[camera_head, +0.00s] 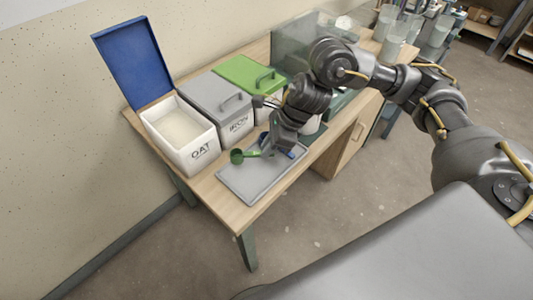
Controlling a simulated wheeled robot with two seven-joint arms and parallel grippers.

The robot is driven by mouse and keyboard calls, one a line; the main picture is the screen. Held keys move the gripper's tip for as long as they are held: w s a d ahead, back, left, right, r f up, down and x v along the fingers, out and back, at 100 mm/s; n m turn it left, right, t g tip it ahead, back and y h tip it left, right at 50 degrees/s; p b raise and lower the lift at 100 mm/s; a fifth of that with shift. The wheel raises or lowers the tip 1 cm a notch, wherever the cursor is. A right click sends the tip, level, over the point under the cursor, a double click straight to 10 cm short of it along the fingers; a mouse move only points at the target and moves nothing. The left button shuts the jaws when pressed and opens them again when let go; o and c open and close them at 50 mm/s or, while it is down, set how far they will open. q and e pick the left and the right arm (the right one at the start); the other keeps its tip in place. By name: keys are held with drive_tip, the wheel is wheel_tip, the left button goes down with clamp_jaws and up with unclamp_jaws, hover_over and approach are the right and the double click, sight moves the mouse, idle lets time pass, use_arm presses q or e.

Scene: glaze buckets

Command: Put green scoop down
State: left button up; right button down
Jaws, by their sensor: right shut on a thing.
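The green scoop (238,156) is over the grey tray (244,188) near the table's front left end. My right gripper (267,147) is shut on the scoop's handle, at the back part of the tray. Whether the scoop touches the tray cannot be told. A blue thing (263,138) shows beside the gripper, partly hidden by it. My left gripper is not in view.
A white OAT bin (200,152) stands with its blue lid (131,62) open and pale powder inside. A grey-lidded IRON bin (214,88) and a green-lidded bin (243,71) stand shut beside it. The table's front edge (262,208) is close to the tray.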

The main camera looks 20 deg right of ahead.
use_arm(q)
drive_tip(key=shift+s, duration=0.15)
use_arm(e)
drive_tip(key=shift+w+f, duration=0.15)
drive_tip(key=f, duration=0.3)
drive_tip(key=shift+w+d+p, duration=0.1)
drive_tip(key=shift+w+p, duration=0.1)
drive_tip(key=shift+p, duration=0.2)
drive_tip(key=shift+f, duration=0.25)
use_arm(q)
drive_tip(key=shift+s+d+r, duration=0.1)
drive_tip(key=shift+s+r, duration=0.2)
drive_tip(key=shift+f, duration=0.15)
use_arm(e)
drive_tip(key=shift+f, duration=0.15)
drive_tip(key=c, duration=1.4)
unclamp_jaws()
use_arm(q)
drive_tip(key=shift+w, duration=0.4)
